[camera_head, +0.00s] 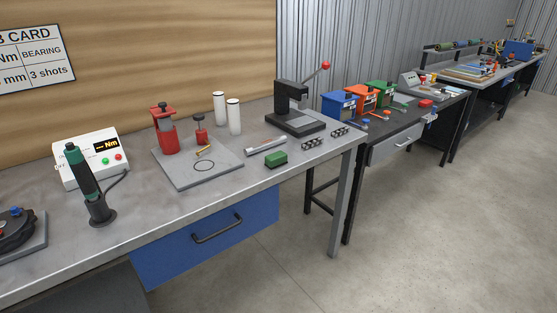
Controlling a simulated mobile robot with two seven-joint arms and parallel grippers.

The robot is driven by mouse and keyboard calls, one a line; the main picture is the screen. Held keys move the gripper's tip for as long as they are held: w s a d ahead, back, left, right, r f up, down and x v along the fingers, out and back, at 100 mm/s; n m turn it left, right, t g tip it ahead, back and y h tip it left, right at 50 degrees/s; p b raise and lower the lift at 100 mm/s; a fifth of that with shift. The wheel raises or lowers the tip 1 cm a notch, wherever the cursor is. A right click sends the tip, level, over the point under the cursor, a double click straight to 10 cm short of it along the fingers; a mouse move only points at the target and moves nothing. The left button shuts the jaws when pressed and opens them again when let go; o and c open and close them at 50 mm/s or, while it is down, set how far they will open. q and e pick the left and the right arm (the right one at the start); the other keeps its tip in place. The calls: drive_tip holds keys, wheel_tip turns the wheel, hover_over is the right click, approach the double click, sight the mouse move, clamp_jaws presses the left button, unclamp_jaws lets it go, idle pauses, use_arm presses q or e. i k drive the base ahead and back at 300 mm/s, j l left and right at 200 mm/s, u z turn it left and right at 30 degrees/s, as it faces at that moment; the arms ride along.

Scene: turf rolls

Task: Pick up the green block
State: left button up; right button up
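The green block (276,159) is small and box-shaped. It lies on the grey workbench (140,222) in the head view, close to the front edge and right of a flat grey plate. A silver cylinder lies just behind it. Nothing covers the block. Neither my left nor my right gripper shows in this view.
A grey plate (205,178) holds a red press-like tool (165,132). A silver cylinder (265,146), black slotted pieces (313,143) and a black arbor press (293,115) stand near the block. A blue drawer (180,250) hangs below. Open floor (430,240) lies to the right.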

sight(273, 161)
drive_tip(key=i+j, duration=0.15)
drive_tip(key=j, duration=0.2)
drive_tip(key=i+j, duration=0.15)
drive_tip(key=j, duration=0.15)
drive_tip(key=i+j, duration=0.1)
drive_tip(key=j, duration=0.25)
drive_tip(key=z, duration=1)
